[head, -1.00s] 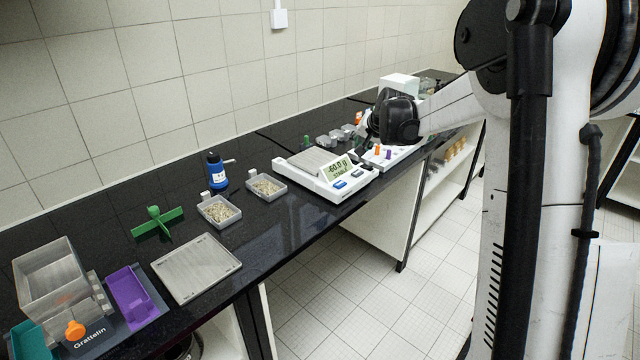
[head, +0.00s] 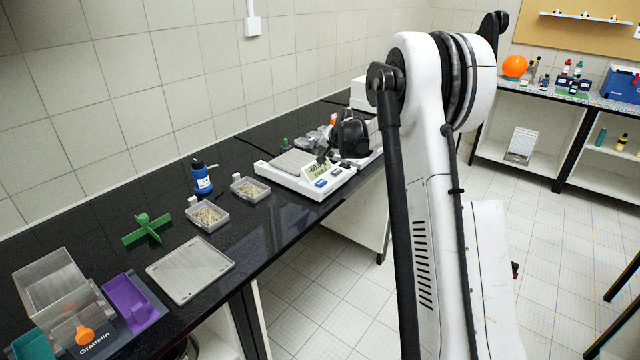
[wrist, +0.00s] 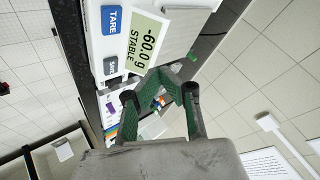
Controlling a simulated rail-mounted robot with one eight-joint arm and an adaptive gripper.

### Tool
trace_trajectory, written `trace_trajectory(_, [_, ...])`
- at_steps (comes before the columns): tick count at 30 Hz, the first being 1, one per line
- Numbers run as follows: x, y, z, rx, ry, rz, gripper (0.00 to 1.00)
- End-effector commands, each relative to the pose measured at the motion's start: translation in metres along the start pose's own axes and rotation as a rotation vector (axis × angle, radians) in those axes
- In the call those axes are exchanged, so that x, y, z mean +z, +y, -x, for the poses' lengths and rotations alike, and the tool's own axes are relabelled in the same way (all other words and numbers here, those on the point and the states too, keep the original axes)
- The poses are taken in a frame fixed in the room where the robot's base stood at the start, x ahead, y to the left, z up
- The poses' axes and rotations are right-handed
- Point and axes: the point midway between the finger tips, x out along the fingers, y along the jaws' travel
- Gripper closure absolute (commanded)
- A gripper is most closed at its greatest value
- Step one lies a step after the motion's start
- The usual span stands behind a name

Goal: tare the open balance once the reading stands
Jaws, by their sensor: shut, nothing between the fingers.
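The white open balance (head: 310,187) stands on the black bench in the head view, with a bare grey pan (head: 293,161). In the wrist view its display (wrist: 139,46) reads -60.0 g and STABLE. My gripper (wrist: 162,76) is shut and empty, above the balance's display end. Its fingertips are apart from the TARE key; their height is unclear.
Two grey trays of grains (head: 208,216) (head: 250,189) and a blue bottle (head: 202,178) stand left of the balance. A flat grey tray (head: 190,269), green cross (head: 147,229) and purple scoop (head: 131,302) lie farther left. The bench's front edge runs close to the balance.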

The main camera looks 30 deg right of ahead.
Motion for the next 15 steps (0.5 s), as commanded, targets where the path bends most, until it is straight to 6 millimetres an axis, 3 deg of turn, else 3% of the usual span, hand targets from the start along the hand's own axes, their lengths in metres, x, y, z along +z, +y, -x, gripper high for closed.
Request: trace_trajectory(15, [0.019,0.019,-0.026,0.000,0.000,0.000,1.00])
